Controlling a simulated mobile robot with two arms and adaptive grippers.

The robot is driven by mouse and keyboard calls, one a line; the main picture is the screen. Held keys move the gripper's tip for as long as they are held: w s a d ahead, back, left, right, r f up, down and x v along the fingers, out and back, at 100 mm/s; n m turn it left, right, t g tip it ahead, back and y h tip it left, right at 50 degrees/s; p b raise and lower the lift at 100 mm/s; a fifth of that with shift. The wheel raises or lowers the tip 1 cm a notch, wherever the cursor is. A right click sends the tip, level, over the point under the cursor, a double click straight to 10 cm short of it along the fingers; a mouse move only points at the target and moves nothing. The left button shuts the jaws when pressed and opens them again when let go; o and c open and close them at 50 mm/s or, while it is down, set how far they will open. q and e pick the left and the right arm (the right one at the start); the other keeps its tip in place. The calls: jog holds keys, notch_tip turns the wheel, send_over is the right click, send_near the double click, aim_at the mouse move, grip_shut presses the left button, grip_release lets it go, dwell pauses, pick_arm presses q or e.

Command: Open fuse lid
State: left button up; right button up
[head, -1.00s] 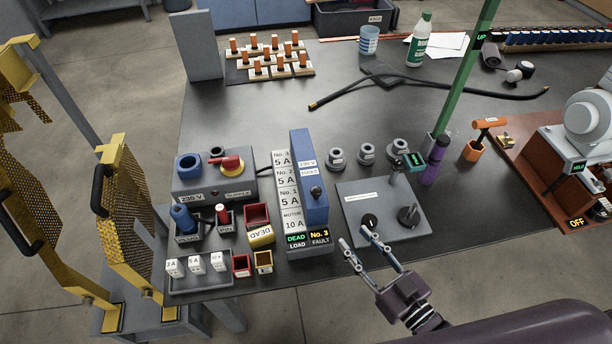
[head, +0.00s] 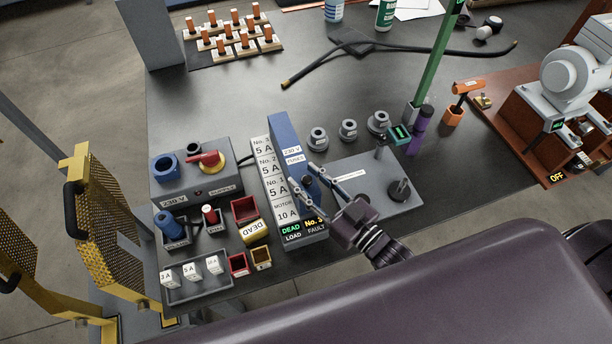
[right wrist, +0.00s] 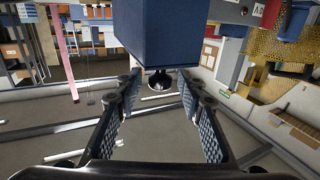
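The fuse lid (head: 282,150) is the long blue block marked 230 V FUSES, standing closed beside the white fuse label column (head: 270,177). A dark round knob sits at its near end. My right gripper (head: 312,180) is open, with its fingers at the knob. In the right wrist view, the blue lid (right wrist: 170,30) fills the top and the black knob (right wrist: 158,80) lies between the two open fingers, with a gap on each side. Whether the knob is fully inside the fingertips is hard to tell. My left gripper is not in view.
A grey plate (head: 370,165) with dark knobs lies right of the lid. The grey supply box (head: 222,182) with a red switch stands left. A grey tray (head: 200,292) is at the front left.

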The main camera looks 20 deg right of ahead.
jog(key=shift+w+a, duration=0.1)
jog(key=shift+w, duration=0.05)
grip_shut()
jog(key=shift+r, duration=0.1)
dwell(0.3)
